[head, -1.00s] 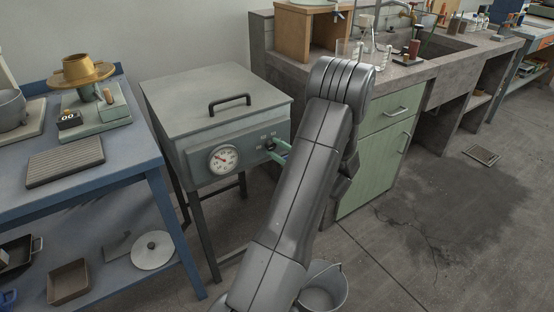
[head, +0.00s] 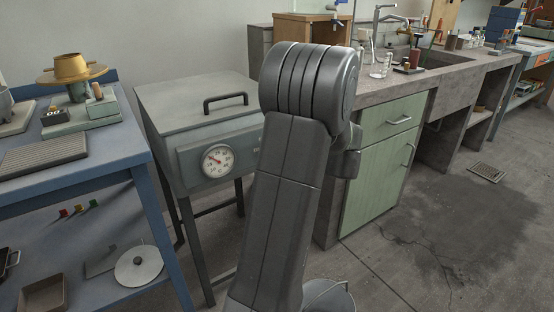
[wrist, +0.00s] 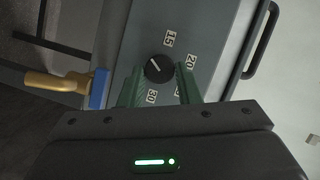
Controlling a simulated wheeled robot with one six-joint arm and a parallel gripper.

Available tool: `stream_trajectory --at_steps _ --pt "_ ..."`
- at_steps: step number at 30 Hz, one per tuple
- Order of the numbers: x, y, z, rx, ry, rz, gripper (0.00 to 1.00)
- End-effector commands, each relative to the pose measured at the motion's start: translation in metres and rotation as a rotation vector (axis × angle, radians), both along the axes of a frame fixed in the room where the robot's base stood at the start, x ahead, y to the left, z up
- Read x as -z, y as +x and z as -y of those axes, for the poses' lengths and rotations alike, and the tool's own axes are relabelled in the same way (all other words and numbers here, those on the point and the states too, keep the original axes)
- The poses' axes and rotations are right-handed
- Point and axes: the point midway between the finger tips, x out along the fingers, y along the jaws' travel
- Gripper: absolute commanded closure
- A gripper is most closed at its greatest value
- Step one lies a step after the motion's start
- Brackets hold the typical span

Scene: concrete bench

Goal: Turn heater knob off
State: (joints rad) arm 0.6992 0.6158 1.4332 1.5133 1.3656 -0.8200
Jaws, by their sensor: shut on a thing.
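The heater is a grey box with a lid handle (head: 170,105) on dark legs, left of my arm in the head view. Its front panel carries a round white dial gauge (head: 217,160). In the wrist view the black round knob (wrist: 158,67) has a white pointer line towards the upper left of the picture. Number labels 15, 20 and 30 stand around it, and another label is partly hidden by a finger. My gripper (wrist: 161,78) has its green fingers on both sides of the knob and is shut on it. In the head view my arm hides the knob and gripper.
A yellow handle with a blue block (wrist: 75,83) shows left of the fingers in the wrist view. A blue table (head: 150,190) stands left of the heater, a green cabinet (head: 375,180) to the right. A bucket (head: 328,295) is on the floor by my arm.

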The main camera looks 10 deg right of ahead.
Motion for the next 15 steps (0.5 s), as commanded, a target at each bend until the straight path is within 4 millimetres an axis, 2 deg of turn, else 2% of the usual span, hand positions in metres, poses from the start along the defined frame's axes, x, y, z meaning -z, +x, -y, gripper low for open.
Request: stream_trajectory --at_steps 6,15 --pt "0.0011 -0.0002 -0.0009 -0.001 -0.096 0.036 0.93" --pt "-0.0011 0.0 -0.001 -0.001 -0.143 0.051 0.93"
